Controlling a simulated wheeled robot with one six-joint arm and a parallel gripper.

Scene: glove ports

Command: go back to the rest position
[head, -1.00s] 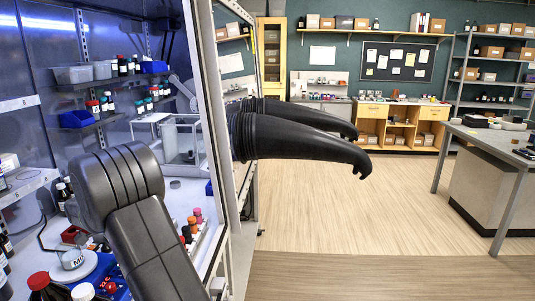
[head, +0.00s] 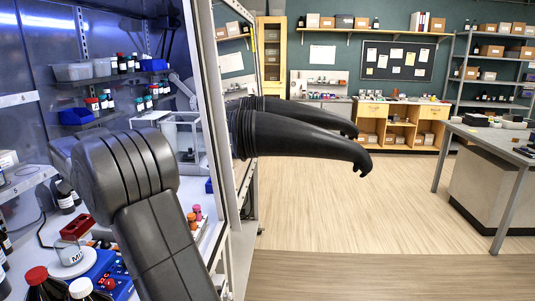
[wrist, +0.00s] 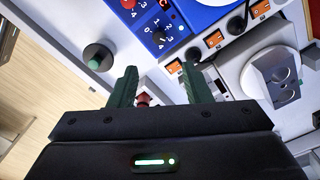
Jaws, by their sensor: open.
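My gripper (wrist: 158,72) shows in the wrist view with its two dark green fingers spread apart. No object is clamped between them. A small red part (wrist: 143,99) shows between the fingers near the palm; I cannot tell what it belongs to. Beyond the fingertips are a blue panel with a numbered dial (wrist: 160,36) and a white device with a grey plate (wrist: 272,76). In the head view my arm reaches into the lit cabinet at the left, and the gripper itself is hidden.
Black gloves (head: 300,137) stick out of the cabinet's side into the room. A table (head: 490,135) is at right; the wooden floor (head: 330,220) between is clear.

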